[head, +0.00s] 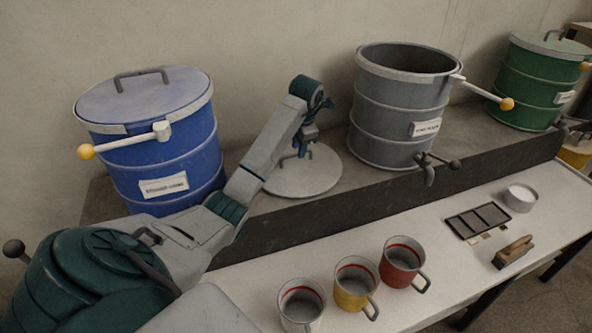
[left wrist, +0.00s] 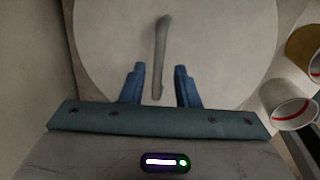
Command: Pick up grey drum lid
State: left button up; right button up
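The grey drum lid (head: 316,176) is a flat round disc lying on the dark ledge between the blue drum and the open grey drum. Its bar handle stands up near its middle, partly behind my left gripper (head: 304,148) in the head view. In the left wrist view the lid (left wrist: 220,50) fills the middle, and its handle (left wrist: 160,60) runs lengthwise. My left gripper (left wrist: 158,88) is open, its two blue fingers apart on either side of the handle's near end. The fingers do not visibly touch the handle. My right gripper is not in view.
The blue drum (head: 165,155) is lidded, the grey drum (head: 395,110) is open, and a green drum (head: 535,85) stands right. White, yellow and red mugs (head: 300,305) (head: 354,285) (head: 400,262) stand on the white table (head: 440,290). A tray (head: 478,220), brush (head: 513,252) and white tub (head: 520,197) lie right.

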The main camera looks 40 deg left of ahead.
aim_at(296, 160)
pick_arm(q)
jog(key=shift+w+a+f, duration=0.15)
jog(key=shift+a+f, duration=0.05)
jog(key=shift+f, duration=0.7)
jog(key=shift+w+a+f, duration=0.15)
jog(key=shift+a+f, duration=0.05)
jog(key=shift+f, duration=0.7)
grip_shut()
jog(key=shift+r+p, duration=0.1)
jog(key=shift+p, duration=0.25)
